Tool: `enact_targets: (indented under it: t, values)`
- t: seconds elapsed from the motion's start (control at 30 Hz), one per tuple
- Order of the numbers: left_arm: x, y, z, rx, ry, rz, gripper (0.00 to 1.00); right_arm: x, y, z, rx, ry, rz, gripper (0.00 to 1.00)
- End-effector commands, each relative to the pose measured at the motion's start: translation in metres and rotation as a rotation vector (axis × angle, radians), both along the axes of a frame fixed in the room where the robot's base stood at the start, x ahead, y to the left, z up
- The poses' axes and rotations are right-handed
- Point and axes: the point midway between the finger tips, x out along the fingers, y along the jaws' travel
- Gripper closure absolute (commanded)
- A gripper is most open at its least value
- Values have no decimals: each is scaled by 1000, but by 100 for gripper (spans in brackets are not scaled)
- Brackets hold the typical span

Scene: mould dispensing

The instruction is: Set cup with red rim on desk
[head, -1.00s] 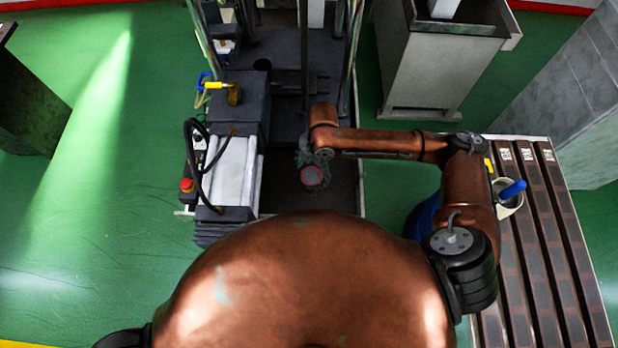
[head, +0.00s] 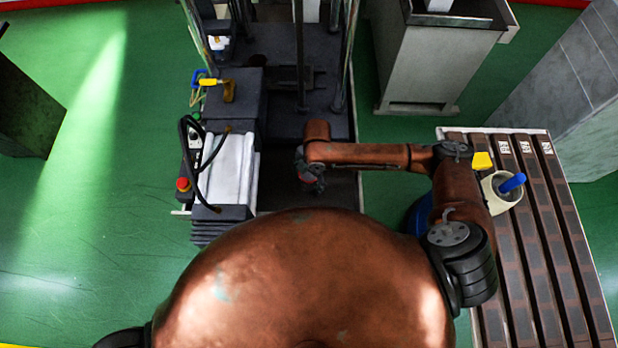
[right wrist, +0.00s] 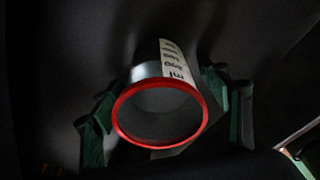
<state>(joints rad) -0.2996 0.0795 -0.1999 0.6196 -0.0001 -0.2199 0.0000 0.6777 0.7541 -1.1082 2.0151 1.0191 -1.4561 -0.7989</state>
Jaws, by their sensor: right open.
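The grey cup with the red rim (right wrist: 160,113) shows in the right wrist view, with its open mouth towards the camera and a white printed label on its side. My right gripper (right wrist: 163,116) is open, with one dark green finger on each side of the cup and visible gaps to it. In the head view my right gripper (head: 312,183) hangs low over the dark platform (head: 333,192) of the machine, and the cup is mostly hidden there. I cannot tell if the cup touches the surface below. My left gripper is out of view.
A slatted brown table (head: 545,235) stands at the right, with a pale container (head: 499,192) holding a blue-handled thing (head: 512,183) and a yellow object (head: 482,161) near it. Machine posts (head: 300,60) rise behind my gripper. A white block with a black cable (head: 226,170) stands left of the platform.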

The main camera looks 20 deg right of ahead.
Motion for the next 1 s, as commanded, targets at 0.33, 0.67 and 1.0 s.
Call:
enact_targets:
  t: [0.33,0.67,1.0]
  values:
    - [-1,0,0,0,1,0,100,0,0,1,0,0,0,50]
    - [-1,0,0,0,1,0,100,0,0,1,0,0,0,73]
    - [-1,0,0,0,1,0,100,0,0,1,0,-1,0,88]
